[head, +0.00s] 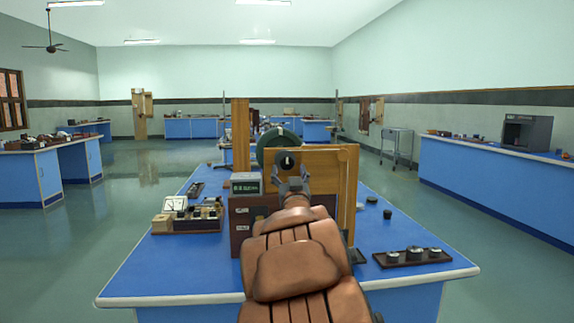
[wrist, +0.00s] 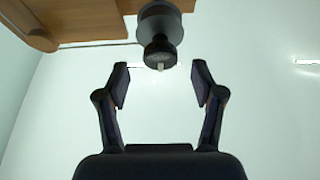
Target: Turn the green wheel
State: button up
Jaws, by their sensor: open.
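A large dark green wheel (head: 268,147) stands upright above the middle bench in the head view, with a pale mark at its top. A wooden frame and my arm hide its lower part. A round black knob (head: 287,160) shows in front of it. My gripper (head: 291,178) is just below this knob in the head view. In the wrist view my gripper (wrist: 160,85) is open and empty. A dark round fitting with a small pale tip (wrist: 160,50) is ahead of the gap between the fingers, apart from both. I cannot tell whether it is the same knob.
The wooden frame (head: 347,200) and a grey meter box (head: 246,183) stand close around my arm. A tray of instruments (head: 188,215) is on the left of the blue bench (head: 150,275), a dark tray (head: 412,257) on the right. Open floor lies on both sides.

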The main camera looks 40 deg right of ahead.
aim_at(287, 165)
jog(key=x, duration=0.3)
jog(key=shift+w+f, duration=0.1)
jog(key=shift+f, duration=0.05)
jog(key=shift+x, duration=0.85)
grip_shut()
